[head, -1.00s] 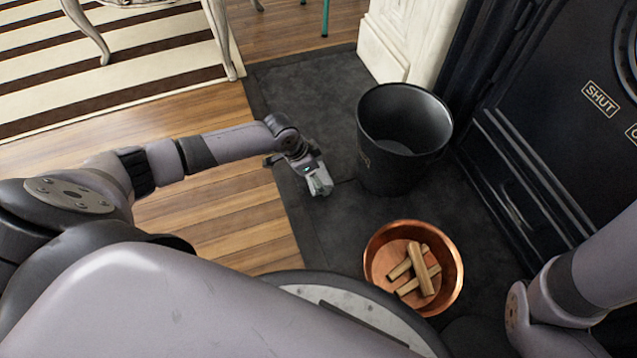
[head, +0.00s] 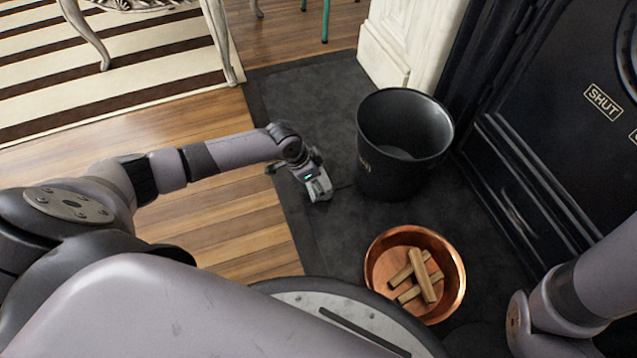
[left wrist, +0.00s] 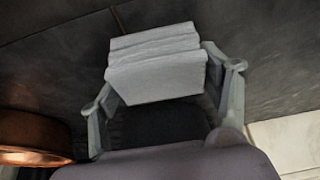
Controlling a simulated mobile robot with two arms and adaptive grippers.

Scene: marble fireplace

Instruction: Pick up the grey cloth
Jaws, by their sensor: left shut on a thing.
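The grey cloth (left wrist: 157,65) is a pale, thick folded stack in the left wrist view, with several layers showing at its far edge. It sits between the two fingers of my left gripper (left wrist: 160,80), which is shut on it. In the head view my left gripper (head: 321,190) points down, low over the dark hearth, left of the black bucket. The cloth is mostly hidden there by the gripper, and I cannot tell whether it touches the floor. My right gripper is out of view.
The black bucket (head: 385,176) stands just right of my left gripper. A copper bowl (head: 457,291) with several wood sticks (head: 421,272) lies nearer. The black stove (head: 570,130) borders the right, beside a white column (head: 385,62). Dark hearth (head: 295,95) is clear beyond the gripper.

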